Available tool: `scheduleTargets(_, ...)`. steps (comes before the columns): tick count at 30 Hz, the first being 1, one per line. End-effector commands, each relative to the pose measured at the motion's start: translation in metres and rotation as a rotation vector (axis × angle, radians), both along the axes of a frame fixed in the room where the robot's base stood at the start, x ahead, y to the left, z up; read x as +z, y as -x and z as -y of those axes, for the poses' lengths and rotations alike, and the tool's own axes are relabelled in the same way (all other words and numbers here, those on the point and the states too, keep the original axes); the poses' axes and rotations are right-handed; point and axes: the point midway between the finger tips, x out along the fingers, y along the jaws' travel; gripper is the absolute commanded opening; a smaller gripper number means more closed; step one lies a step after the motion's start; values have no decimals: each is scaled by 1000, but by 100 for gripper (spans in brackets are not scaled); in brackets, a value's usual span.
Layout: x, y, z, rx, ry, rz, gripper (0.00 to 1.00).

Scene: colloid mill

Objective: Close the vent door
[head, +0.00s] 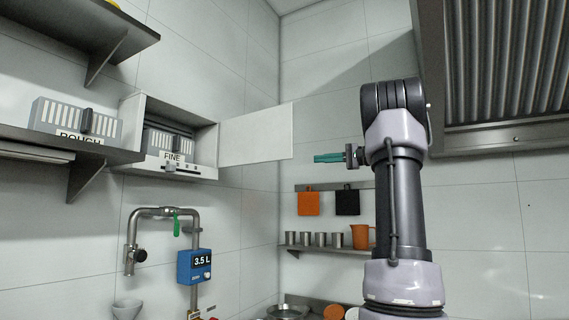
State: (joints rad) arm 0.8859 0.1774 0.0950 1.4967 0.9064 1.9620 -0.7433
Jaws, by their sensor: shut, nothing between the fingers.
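The vent door (257,136) is a plain white panel, swung open to the right of a white wall box (203,149). The open box shows a grey slotted insert labelled FINE (171,145). My gripper (328,158) has teal fingers that point left and are shut with nothing between them. In the picture it is to the right of the door's free edge and slightly below its middle, with a gap between them. The depth between gripper and door cannot be told.
A metal shelf (120,154) at left carries a part labelled ROUGH (78,119). A blue 3.5 L meter (194,266) is on pipes below the box. A shelf with cups (320,247) and an orange jug (360,236) is behind my arm. A ribbed hood (495,60) is at upper right.

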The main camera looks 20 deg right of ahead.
Motion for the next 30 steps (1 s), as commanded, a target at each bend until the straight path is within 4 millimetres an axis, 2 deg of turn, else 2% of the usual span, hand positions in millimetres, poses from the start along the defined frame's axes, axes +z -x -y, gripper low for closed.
scheduleTargets(5,1,-9,-9,2,-1,5,0)
scheduleTargets(18,1,-70,-74,4,-1,4,0)
scheduleTargets(24,1,-52,-97,0,0,3,0)
scheduleTargets(30,1,-47,-105,-1,-1,2,0)
